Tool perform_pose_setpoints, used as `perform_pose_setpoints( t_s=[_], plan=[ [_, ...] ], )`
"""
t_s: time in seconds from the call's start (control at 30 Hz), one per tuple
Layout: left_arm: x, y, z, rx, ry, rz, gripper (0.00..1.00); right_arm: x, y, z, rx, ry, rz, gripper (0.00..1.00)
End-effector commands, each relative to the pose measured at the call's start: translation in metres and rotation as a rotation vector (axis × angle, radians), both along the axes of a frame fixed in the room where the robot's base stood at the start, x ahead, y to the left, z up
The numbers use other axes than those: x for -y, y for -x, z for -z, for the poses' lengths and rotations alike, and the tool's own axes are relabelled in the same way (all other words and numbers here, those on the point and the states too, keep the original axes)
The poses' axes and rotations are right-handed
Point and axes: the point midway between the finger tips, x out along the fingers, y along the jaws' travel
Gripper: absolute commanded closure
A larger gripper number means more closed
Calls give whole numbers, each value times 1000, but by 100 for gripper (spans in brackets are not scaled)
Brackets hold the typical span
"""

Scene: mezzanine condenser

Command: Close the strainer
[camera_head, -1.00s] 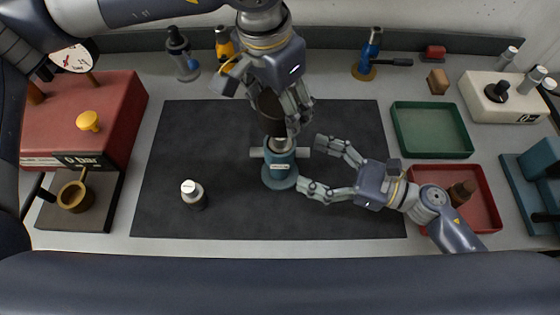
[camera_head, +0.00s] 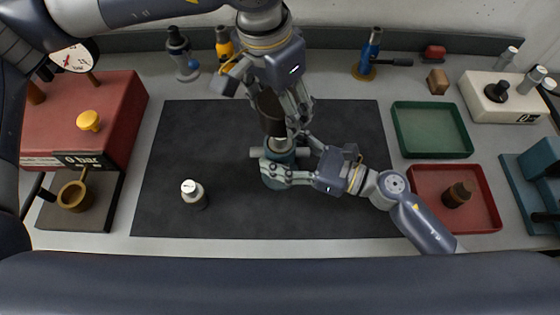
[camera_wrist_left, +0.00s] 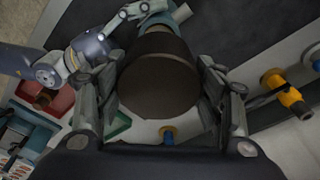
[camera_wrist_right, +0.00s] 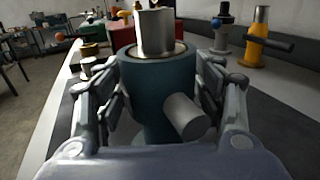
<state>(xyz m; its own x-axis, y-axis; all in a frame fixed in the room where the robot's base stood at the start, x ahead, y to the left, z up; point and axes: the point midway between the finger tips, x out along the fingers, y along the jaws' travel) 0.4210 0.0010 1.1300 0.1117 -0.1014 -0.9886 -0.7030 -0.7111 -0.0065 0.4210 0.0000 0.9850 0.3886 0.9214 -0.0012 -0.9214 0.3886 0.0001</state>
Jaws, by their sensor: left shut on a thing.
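The teal strainer body (camera_wrist_right: 158,85) stands upright on the dark mat, with pipe stubs at its sides. My right gripper (camera_head: 284,158) has one finger on each side of the body. The right wrist view shows the fingers very close to its walls, but contact is unclear. My left gripper (camera_head: 284,108) is shut on the dark brown cap (camera_head: 270,112), which is also large in the left wrist view (camera_wrist_left: 158,85).
A green tray (camera_head: 432,150) and a red tray (camera_head: 490,215) lie at the right. The red machine (camera_head: 100,110) is at the far left. Free mat lies around the body.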

Motion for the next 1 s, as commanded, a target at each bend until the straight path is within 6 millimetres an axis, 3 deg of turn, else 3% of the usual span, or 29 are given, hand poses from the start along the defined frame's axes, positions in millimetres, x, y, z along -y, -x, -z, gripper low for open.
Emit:
perform_pose_setpoints(
  t_s=[0.03,0.17,0.2,0.6,1.0],
  plan=[
    [0,0,0,1,1,0,65,0,0,0,0,0,0,58],
    [0,0,0,1,1,0,65,0,0,0,0,0,0,88],
    [0,0,0,1,1,0,65,0,0,0,0,0,0,90],
    [0,1,47,-1,-3,0,65,0,0,0,0,0,0,90],
    [0,0,49,1,-3,0,65,1,0,0,1,0,1,90]
  ],
)
